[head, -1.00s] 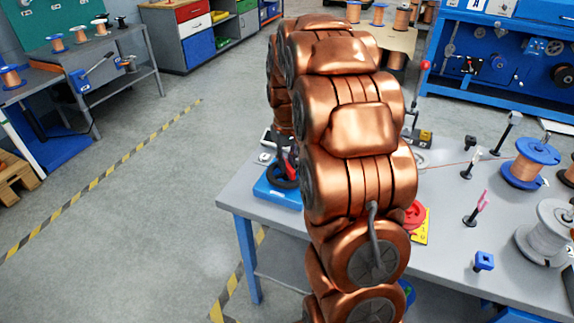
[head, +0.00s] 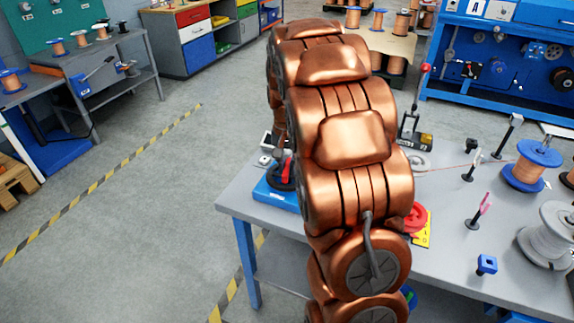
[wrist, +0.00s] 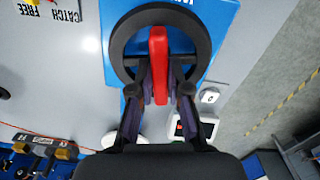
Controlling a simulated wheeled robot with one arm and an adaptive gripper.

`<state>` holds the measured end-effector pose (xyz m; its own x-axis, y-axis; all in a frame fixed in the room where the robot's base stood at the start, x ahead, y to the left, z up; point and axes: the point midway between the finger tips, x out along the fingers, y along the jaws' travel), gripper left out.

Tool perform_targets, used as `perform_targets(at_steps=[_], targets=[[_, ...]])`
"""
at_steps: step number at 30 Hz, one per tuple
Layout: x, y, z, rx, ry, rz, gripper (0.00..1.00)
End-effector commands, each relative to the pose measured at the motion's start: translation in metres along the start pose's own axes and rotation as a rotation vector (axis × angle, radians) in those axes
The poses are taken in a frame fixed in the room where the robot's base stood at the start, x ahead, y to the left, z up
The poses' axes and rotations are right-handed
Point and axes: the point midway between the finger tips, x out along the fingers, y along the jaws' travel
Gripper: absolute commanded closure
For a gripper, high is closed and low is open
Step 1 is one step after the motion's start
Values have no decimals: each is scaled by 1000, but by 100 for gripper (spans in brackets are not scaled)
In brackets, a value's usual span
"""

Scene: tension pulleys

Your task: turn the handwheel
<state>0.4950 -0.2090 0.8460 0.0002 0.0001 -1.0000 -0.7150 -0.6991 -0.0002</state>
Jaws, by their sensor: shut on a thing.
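The handwheel is a black ring with a red bar across it. In the wrist view the ring (wrist: 113,45) is at the top centre, and the red bar (wrist: 158,50) runs nearly upright in the picture. My gripper (wrist: 163,88) has its dark fingers on either side of the bar's lower end and is shut on it. The wheel sits over a blue base (wrist: 222,22). In the head view the handwheel (head: 281,173) shows partly beside my copper arm, above the blue base (head: 276,198). My arm hides the gripper there.
A grey table (head: 440,235) carries the base. A red knob (head: 416,217) on a yellow plate is right of my arm. A lever with a red ball (head: 426,69) stands behind. Spools (head: 532,165) and small posts stand at the right.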

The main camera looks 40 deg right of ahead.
Motion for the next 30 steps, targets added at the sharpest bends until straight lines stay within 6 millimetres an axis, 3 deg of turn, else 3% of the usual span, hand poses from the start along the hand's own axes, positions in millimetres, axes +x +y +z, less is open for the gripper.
perform_targets(at_steps=[14, 15, 21, 30], targets=[[-1, 0, -1, 12, 2, -1, 100], [-1, 0, -1, 12, 3, -1, 79], [0, 0, 0, 12, 1, 0, 59], [-1, 0, 0, 11, 1, 0, 58]])
